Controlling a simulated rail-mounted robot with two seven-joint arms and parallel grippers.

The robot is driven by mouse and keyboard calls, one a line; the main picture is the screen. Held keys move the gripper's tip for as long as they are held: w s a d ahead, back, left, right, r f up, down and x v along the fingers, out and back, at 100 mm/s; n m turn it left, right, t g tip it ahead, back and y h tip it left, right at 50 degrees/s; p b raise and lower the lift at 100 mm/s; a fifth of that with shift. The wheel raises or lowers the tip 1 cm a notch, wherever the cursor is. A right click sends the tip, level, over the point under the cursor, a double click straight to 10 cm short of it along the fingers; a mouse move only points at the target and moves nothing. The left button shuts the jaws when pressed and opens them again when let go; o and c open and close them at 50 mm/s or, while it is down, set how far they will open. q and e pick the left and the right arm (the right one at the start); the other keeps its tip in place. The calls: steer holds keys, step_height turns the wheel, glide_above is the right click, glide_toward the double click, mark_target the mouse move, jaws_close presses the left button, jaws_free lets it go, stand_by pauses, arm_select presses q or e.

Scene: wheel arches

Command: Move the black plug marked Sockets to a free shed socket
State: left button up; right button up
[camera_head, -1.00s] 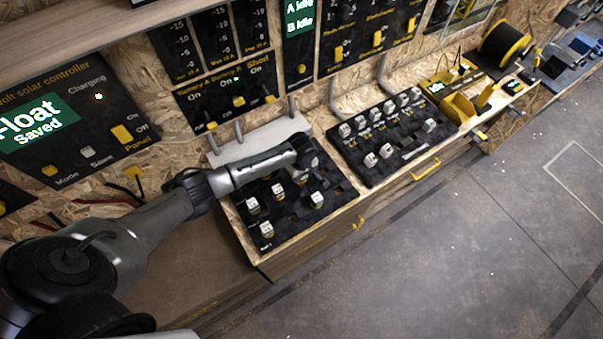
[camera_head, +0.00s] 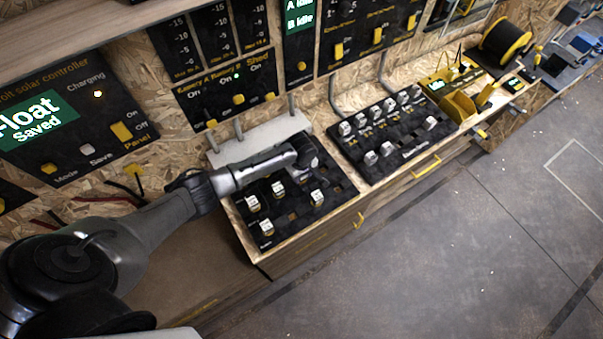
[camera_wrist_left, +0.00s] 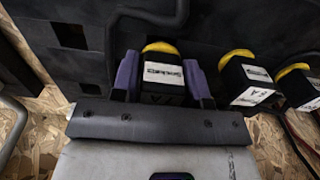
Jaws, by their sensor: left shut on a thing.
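In the left wrist view, the black plug (camera_wrist_left: 161,73) has a yellow top and a white label that seems to read Sockets. My left gripper (camera_wrist_left: 160,60) is shut on it, one purple finger on each side. In the head view my left gripper (camera_head: 306,158) is over the back right of the near black socket board (camera_head: 294,226) and hides the plug. I cannot tell whether the plug is seated or lifted. Empty square sockets (camera_wrist_left: 70,33) show in the wrist view. My right gripper is not in view.
Several other plugs stand on the near board, one (camera_head: 317,198) close to my gripper. Two labelled plugs (camera_wrist_left: 246,80) stand beside the held one. A second board (camera_head: 400,135) with several plugs lies to the right. Grey conduits (camera_head: 333,95) rise behind.

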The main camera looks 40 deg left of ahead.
arm_select(q)
steer(key=shift+f, duration=0.2)
steer(key=shift+f, duration=0.35)
steer(key=shift+f, duration=0.15)
stand_by(0.7)
stand_by(0.4)
steer(key=o, duration=0.9)
steer(key=shift+o, duration=0.6)
steer(key=shift+o, duration=0.3)
steer(key=o, duration=0.4)
